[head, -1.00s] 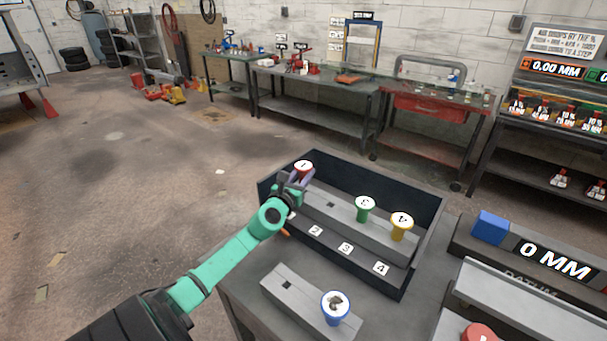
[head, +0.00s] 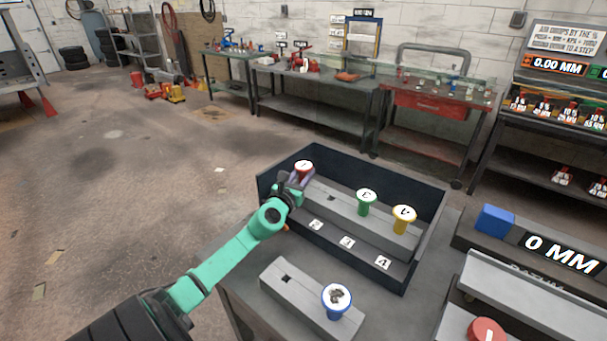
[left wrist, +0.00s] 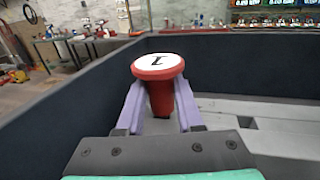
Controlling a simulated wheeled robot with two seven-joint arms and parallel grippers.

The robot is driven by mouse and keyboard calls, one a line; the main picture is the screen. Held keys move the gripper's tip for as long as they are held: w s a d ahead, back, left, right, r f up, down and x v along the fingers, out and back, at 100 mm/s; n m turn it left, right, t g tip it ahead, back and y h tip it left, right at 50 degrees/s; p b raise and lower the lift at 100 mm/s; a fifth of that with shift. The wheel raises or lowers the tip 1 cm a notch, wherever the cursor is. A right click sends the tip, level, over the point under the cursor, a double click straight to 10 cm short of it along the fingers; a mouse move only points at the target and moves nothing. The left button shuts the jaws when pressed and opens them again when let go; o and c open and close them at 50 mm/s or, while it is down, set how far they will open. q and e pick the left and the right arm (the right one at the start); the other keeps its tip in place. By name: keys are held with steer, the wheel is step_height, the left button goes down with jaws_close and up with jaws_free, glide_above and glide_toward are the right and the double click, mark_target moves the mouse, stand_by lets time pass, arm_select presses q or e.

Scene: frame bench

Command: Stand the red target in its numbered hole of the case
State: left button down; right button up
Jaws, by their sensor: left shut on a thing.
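The red target (head: 304,166) has a white top marked 1. My left gripper (head: 299,181) is shut on its stem at the far left end of the case (head: 420,278). The green target (head: 366,200) marked 3 and the yellow target (head: 403,218) marked 4 stand in the case's grey bar. An empty square hole (head: 331,198) shows between red and green. My right gripper is not in view.
A blue target (head: 336,300) stands in a separate grey block (head: 300,292) with an empty hole, in front of the case. Number labels line the case's near side. A blue block (head: 494,221), a 0 MM display and a red round piece (head: 487,331) are at right.

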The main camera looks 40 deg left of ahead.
mark_target(302, 178)
arm_select(q)
steer(key=shift+f, duration=0.3)
steer(key=shift+c, duration=2.4)
jaws_free()
steer(key=shift+s+d, duration=0.1)
steer(key=shift+s, duration=0.2)
steer(key=v, duration=0.5)
steer(key=shift+s, duration=0.2)
steer(key=b+v, duration=0.1)
steer(key=v, duration=0.6)
steer(key=shift+s+d+f, duration=0.15)
steer(key=shift+s, duration=0.2)
steer(key=shift+s+d+r+b, duration=0.2)
steer(key=shift+s+b, duration=0.1)
steer(key=shift+s, duration=0.2)
steer(key=shift+w+a, duration=0.1)
